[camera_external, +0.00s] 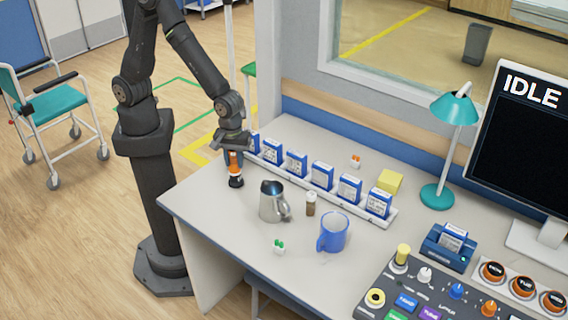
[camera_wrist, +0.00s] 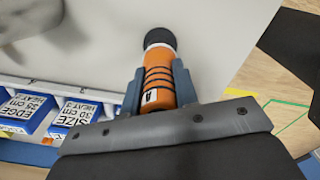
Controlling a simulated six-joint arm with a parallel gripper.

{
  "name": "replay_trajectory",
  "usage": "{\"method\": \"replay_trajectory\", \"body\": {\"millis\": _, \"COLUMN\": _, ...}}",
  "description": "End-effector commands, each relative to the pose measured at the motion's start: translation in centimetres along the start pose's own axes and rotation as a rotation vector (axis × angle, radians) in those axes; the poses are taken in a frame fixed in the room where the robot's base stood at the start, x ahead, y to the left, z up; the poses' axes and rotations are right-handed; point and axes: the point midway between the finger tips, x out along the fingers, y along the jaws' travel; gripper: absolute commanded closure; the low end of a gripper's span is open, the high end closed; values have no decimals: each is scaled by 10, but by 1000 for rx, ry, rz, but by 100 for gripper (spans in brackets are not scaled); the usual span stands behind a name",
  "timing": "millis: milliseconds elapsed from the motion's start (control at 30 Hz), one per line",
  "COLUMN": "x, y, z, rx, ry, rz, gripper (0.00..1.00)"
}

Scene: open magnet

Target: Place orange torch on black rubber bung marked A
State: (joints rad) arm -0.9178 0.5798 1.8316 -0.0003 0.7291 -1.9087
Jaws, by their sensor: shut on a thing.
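The orange torch (camera_external: 235,165) stands roughly upright at the desk's left end, below my gripper (camera_external: 234,151). In the wrist view my gripper (camera_wrist: 157,80) is shut on the torch (camera_wrist: 158,88), with one finger on each side of its orange, black-ringed body. A white band and a black round end (camera_wrist: 160,38) show beyond the fingers. In the external view that black end (camera_external: 236,182) is at the bottom, on or just above the desk; I cannot tell which. I cannot tell whether it is part of the torch or a bung.
A white rail (camera_external: 375,215) with several blue-and-white boxes runs behind the torch. A steel jug (camera_external: 271,205), a small brown jar (camera_external: 310,205) and a blue mug (camera_external: 332,233) stand to the right. The desk's left front (camera_external: 215,212) is clear.

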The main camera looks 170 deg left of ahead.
Motion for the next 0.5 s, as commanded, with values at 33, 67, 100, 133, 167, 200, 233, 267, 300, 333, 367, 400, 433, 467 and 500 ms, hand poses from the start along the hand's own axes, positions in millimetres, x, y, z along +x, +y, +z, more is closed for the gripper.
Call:
{"method": "replay_trajectory", "body": {"millis": 33, "x": 1, "y": 0, "z": 0, "rx": 0, "ry": 0, "rz": 0, "gripper": 98}}
{"method": "replay_trajectory", "body": {"millis": 67, "x": 1, "y": 0, "z": 0, "rx": 0, "ry": 0, "rz": 0, "gripper": 98}}
{"method": "replay_trajectory", "body": {"millis": 100, "x": 3, "y": 0, "z": 0, "rx": 0, "ry": 0, "rz": 0, "gripper": 98}}
{"method": "replay_trajectory", "body": {"millis": 133, "x": 4, "y": 0, "z": 0, "rx": 0, "ry": 0, "rz": 0, "gripper": 98}}
{"method": "replay_trajectory", "body": {"millis": 167, "x": 3, "y": 0, "z": 0, "rx": 0, "ry": 0, "rz": 0, "gripper": 67}}
{"method": "replay_trajectory", "body": {"millis": 200, "x": 3, "y": 0, "z": 0, "rx": 0, "ry": 0, "rz": 0, "gripper": 59}}
{"method": "replay_trajectory", "body": {"millis": 233, "x": 3, "y": 0, "z": 0, "rx": 0, "ry": 0, "rz": 0, "gripper": 53}}
{"method": "replay_trajectory", "body": {"millis": 267, "x": 3, "y": 0, "z": 0, "rx": 0, "ry": 0, "rz": 0, "gripper": 51}}
{"method": "replay_trajectory", "body": {"millis": 300, "x": 3, "y": 0, "z": 0, "rx": 0, "ry": 0, "rz": 0, "gripper": 51}}
{"method": "replay_trajectory", "body": {"millis": 333, "x": 3, "y": 0, "z": 0, "rx": 0, "ry": 0, "rz": 0, "gripper": 51}}
{"method": "replay_trajectory", "body": {"millis": 367, "x": 3, "y": 0, "z": 0, "rx": 0, "ry": 0, "rz": 0, "gripper": 51}}
{"method": "replay_trajectory", "body": {"millis": 400, "x": 3, "y": 0, "z": 0, "rx": 0, "ry": 0, "rz": 0, "gripper": 51}}
{"method": "replay_trajectory", "body": {"millis": 433, "x": 3, "y": 0, "z": 0, "rx": 0, "ry": 0, "rz": 0, "gripper": 51}}
{"method": "replay_trajectory", "body": {"millis": 467, "x": 3, "y": 0, "z": 0, "rx": 0, "ry": 0, "rz": 0, "gripper": 51}}
{"method": "replay_trajectory", "body": {"millis": 500, "x": 3, "y": 0, "z": 0, "rx": 0, "ry": 0, "rz": 0, "gripper": 51}}
